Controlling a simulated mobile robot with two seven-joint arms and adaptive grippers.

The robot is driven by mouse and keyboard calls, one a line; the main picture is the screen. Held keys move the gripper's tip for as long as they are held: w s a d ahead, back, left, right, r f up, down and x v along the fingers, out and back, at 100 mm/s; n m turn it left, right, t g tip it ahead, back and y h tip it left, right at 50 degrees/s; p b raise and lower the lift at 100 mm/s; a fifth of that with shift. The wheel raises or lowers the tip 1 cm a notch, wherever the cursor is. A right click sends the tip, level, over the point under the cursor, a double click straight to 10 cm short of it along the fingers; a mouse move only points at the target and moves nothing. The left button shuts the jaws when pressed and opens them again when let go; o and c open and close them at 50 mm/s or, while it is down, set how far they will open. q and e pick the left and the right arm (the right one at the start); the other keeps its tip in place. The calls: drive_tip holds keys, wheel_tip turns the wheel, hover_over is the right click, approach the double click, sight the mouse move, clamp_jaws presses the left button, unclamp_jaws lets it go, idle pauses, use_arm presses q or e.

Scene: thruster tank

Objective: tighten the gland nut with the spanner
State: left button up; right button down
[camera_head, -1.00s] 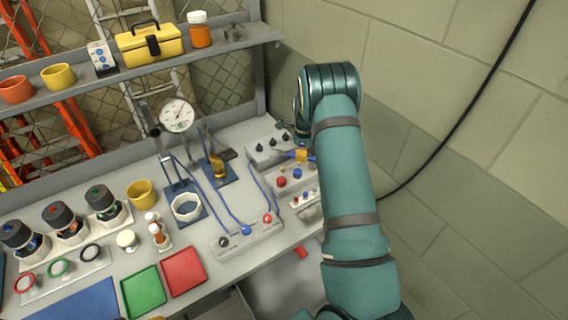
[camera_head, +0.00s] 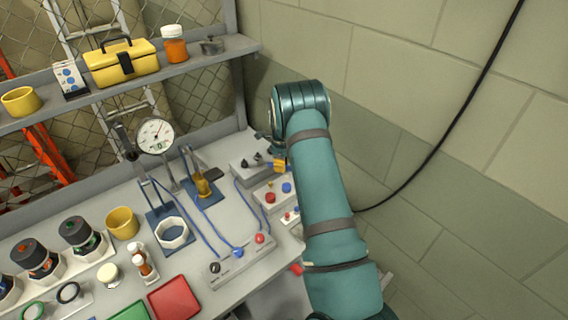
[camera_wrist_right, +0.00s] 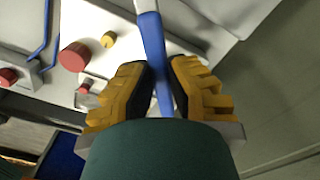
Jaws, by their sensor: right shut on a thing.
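My right gripper (camera_head: 280,166) is over the right end of the bench, beside the small control boxes and mostly hidden by my own arm. In the right wrist view its yellow fingers (camera_wrist_right: 160,88) are shut on a blue bar, which looks like the spanner handle (camera_wrist_right: 153,40). The bar runs up out of that view, and its working end is not visible. A brass-coloured fitting (camera_head: 203,187) stands on a blue plate; I cannot tell whether it is the gland nut. A white hexagonal ring (camera_head: 174,233) is on another blue plate. My left gripper is not in view.
A dial gauge (camera_head: 155,135) stands behind the plates. A box with red and blue buttons (camera_head: 270,197) is close to the right gripper. Blue cables cross the bench. A yellow cup (camera_head: 122,222) and red tray (camera_head: 173,299) are left. A block wall (camera_head: 450,180) is on the right.

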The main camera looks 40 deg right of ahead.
sight(271, 163)
drive_tip(key=shift+w+a+r, duration=0.1)
drive_tip(key=shift+w+a, duration=0.4)
drive_tip(key=shift+w, duration=0.35)
drive_tip(key=shift+w+a, duration=0.45)
drive_tip(key=shift+w, duration=0.35)
drive_tip(key=shift+b, duration=0.4)
drive_tip(key=shift+f+b, duration=0.65)
drive_tip(key=shift+f, duration=0.2)
idle(1.5)
drive_tip(key=shift+s+f, duration=0.1)
drive_tip(key=shift+f, duration=0.1)
idle(1.1)
drive_tip(key=shift+a, duration=0.1)
drive_tip(key=shift+s+a+f+m, duration=0.15)
drive_tip(key=shift+a+m, duration=0.3)
drive_tip(key=shift+m, duration=0.25)
drive_tip(key=shift+a, duration=0.1)
